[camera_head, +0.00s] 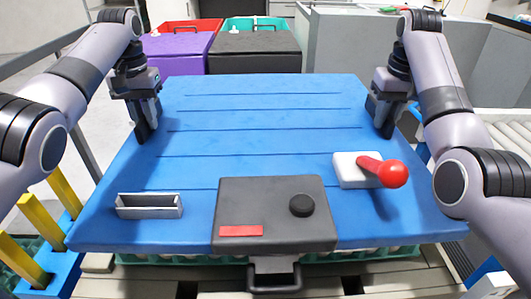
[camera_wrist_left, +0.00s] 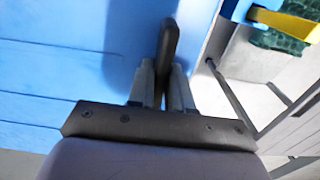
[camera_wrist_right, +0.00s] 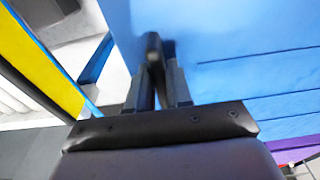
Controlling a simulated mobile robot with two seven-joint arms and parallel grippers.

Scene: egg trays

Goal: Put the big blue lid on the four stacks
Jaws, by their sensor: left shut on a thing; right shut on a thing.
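The big blue lid (camera_head: 262,135) is a wide grooved board spanning the middle of the head view. My left gripper (camera_head: 147,125) is shut on a dark upright handle near the lid's left edge; the handle (camera_wrist_left: 168,42) shows between the fingers in the left wrist view. My right gripper (camera_head: 386,118) is shut on a matching handle (camera_wrist_right: 154,52) near the right edge. Green trays (camera_head: 180,259) with pale eggs show just under the lid's front edge. The lid hides the rest of the stacks, and I cannot tell whether it touches them.
A black box (camera_head: 275,200), a red-knobbed joystick (camera_head: 391,173) and a metal holder (camera_head: 149,206) appear over the lid's front part. Yellow posts (camera_head: 40,218) stand at the left on a blue base. Purple (camera_head: 180,52) and black (camera_head: 254,52) bins stand behind. Rollers (camera_head: 508,133) lie at right.

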